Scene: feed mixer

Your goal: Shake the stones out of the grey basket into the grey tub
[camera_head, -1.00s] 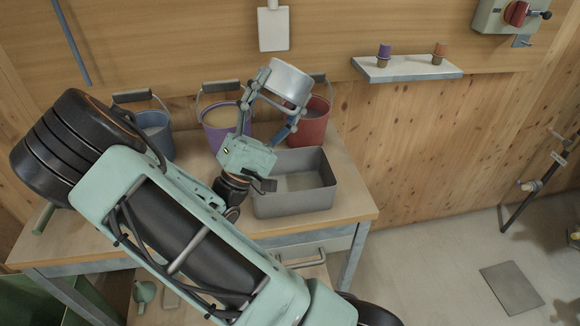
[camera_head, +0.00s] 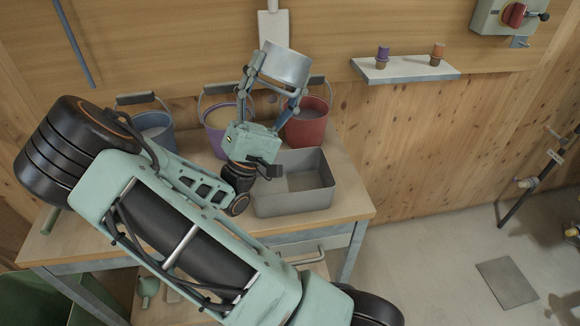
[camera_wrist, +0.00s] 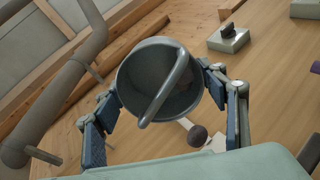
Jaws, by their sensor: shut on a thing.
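The grey basket (camera_head: 286,66) is a round metal pail held tilted above the back of the table. In the wrist view the basket (camera_wrist: 140,82) shows its open mouth towards the camera, with its handle crossing the mouth. Its inside is dark, with a dim brownish patch; I cannot make out separate stones. My gripper (camera_head: 278,82) is shut on the basket, one finger on each side of its wall. The grey tub (camera_head: 292,202), an open rectangular box, stands on the table below and in front of the basket. Its visible inside floor looks bare.
Blue (camera_head: 155,133), purple (camera_head: 214,140) and red (camera_head: 308,125) buckets stand along the wall behind the tub. A white scoop (camera_head: 272,28) hangs above the basket. A wall shelf (camera_head: 405,70) is at the right. The table's right edge lies close beside the tub.

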